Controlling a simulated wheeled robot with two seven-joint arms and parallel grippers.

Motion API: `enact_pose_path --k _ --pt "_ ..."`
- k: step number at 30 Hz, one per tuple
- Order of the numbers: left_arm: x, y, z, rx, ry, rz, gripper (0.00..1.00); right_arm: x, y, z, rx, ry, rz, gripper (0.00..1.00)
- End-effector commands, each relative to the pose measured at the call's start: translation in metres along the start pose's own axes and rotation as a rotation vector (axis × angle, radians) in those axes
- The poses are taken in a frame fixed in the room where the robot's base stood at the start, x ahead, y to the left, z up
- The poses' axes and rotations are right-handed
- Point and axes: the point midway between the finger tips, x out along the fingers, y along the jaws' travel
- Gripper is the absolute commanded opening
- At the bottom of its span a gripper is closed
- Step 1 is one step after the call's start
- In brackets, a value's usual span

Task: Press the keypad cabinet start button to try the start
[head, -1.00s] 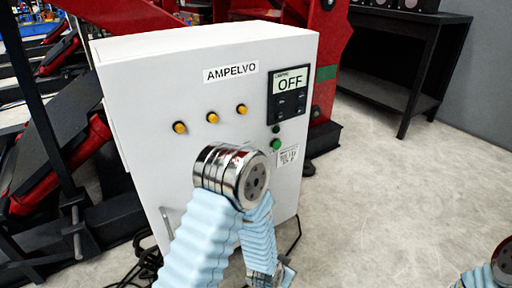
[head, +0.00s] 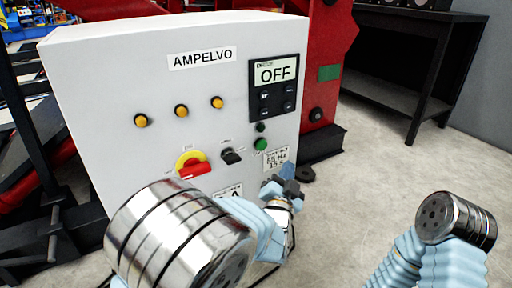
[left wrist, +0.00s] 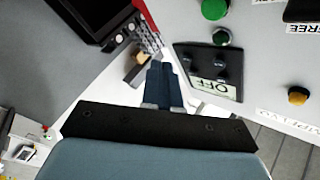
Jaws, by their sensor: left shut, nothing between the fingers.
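The white keypad cabinet (head: 100,85) stands in front of me, with a black keypad (head: 278,90) whose display reads OFF. A green button (head: 261,144) sits below the keypad, under a smaller dark button (head: 261,127). My left gripper (head: 286,172) is shut and empty, a little below and right of the green button and apart from it. In the left wrist view my shut fingers (left wrist: 163,82) point up the picture, left of the keypad (left wrist: 205,70), and the green button (left wrist: 215,8) is at the top edge. My right gripper is out of view.
A red-and-yellow rotary switch (head: 192,165) and a black selector (head: 231,156) are on the panel, below several yellow lamps (head: 181,111). A red machine (head: 330,60) stands behind the cabinet. A black bench (head: 395,95) is at the back right. Floor to the right is clear.

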Motion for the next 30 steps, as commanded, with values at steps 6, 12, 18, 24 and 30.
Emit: enact_pose_path --k 6,12,18,24,30 --pt "0.000 0.000 0.001 0.000 -0.002 0.001 0.00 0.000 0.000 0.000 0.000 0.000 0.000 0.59" --pt "0.006 -0.005 0.005 -0.001 -0.004 -0.002 0.00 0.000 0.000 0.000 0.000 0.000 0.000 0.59" --pt "0.023 -0.018 0.019 0.000 -0.004 -0.002 0.00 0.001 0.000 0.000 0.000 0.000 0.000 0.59" --pt "0.043 -0.032 0.033 0.000 -0.005 -0.001 0.00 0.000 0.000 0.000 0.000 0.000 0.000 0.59" --pt "0.057 -0.041 0.043 -0.002 -0.003 0.000 0.00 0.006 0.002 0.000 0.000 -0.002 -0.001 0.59"
